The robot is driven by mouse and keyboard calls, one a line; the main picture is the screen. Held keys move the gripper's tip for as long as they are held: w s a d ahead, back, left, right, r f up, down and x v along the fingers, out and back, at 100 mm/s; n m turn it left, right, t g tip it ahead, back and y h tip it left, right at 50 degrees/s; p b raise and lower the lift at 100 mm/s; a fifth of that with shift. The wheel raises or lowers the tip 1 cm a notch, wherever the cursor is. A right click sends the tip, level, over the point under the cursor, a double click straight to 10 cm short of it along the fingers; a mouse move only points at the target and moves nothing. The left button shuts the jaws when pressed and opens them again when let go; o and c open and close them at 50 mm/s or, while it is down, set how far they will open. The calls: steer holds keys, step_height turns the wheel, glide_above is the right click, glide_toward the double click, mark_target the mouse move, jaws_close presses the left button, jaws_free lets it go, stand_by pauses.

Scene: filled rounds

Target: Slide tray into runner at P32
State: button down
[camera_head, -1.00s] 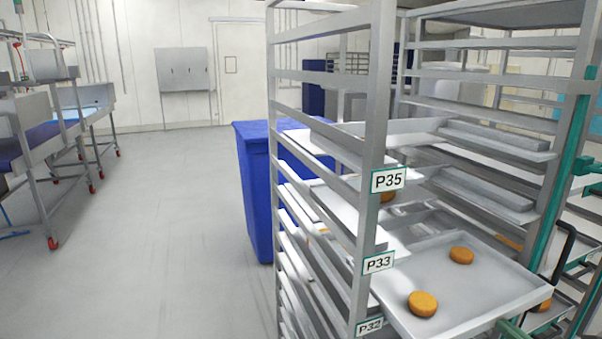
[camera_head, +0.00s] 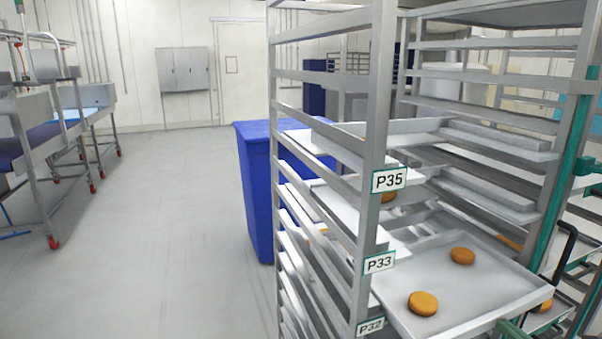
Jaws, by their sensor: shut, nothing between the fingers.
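A shallow grey metal tray (camera_head: 470,283) with two orange-brown rounds, one farther back (camera_head: 462,256) and one near its front left (camera_head: 423,303), sits in the rack at lower right. Its left front corner is close to the P32 label (camera_head: 370,327) on the rack post. Its near edge runs down to the bottom of the picture. I cannot tell how its edges rest on the runners. The P33 label (camera_head: 379,263) and P35 label (camera_head: 389,180) are higher on the same post. My gripper does not clearly show in this view.
Other trays, some with rounds, fill levels above and below. A teal post (camera_head: 560,185) with a black handle (camera_head: 565,240) stands at the rack's right, and a green piece (camera_head: 510,328) is by the tray's near edge. A blue bin (camera_head: 255,190) stands behind the rack.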

mark_target(466, 299)
steer(key=shift+x, duration=5.85)
steer(key=v, duration=1.6)
steer(key=shift+s, duration=0.1)
